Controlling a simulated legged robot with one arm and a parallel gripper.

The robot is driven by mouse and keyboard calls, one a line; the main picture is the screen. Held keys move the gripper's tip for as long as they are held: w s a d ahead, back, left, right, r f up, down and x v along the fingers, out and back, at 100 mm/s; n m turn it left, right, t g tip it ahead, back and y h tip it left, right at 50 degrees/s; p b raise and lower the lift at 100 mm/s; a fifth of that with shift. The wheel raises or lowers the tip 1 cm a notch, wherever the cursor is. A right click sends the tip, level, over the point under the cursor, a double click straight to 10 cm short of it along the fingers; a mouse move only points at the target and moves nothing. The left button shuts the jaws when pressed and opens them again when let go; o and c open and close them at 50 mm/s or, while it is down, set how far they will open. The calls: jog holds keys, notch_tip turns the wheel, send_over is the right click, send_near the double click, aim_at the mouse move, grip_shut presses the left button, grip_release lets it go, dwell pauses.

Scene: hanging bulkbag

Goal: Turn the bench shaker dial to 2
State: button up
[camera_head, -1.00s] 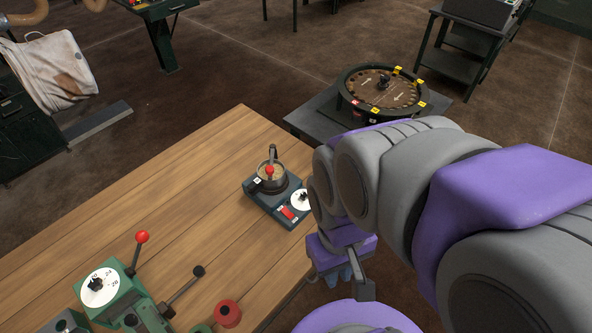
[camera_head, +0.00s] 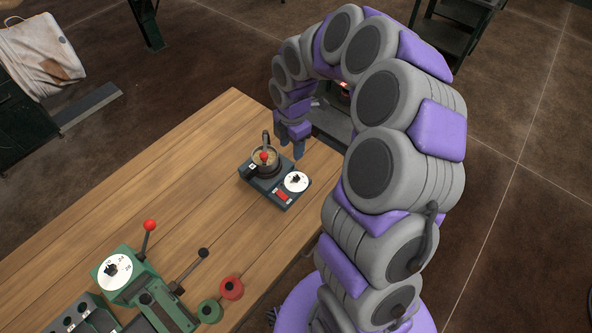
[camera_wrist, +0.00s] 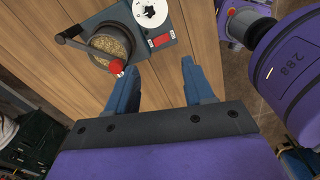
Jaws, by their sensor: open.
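The bench shaker (camera_head: 272,182) is a small dark grey unit on the wooden bench, with a round sieve bowl, a red-knobbed lever and a red switch. Its white dial (camera_head: 296,182) with a black knob faces up at the unit's right side. In the wrist view the shaker (camera_wrist: 122,40) is at the top and the dial (camera_wrist: 150,12) is partly cut by the top edge. The dial's numbers are too small to read.
The wooden bench (camera_head: 180,175) is clear left of the shaker. A green machine (camera_head: 135,280) with its own white dial and levers stands at the near left. Red and green rings (camera_head: 231,288) lie near the bench edge. A white sack (camera_head: 42,60) hangs at the far left.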

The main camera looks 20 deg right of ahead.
aim_at(296, 177)
jog(key=w+f, duration=0.1)
jog(key=f, duration=0.5)
jog(key=d+f+n, duration=0.1)
jog(key=f, duration=0.6)
jog(key=w+d+f+n+b, duration=0.1)
jog(key=f, duration=0.6)
jog(key=shift+w+d+f, duration=0.15)
jog(key=shift+w+f, duration=0.1)
jog(key=shift+w, duration=0.1)
jog(key=shift+c, duration=0.4)
grip_shut()
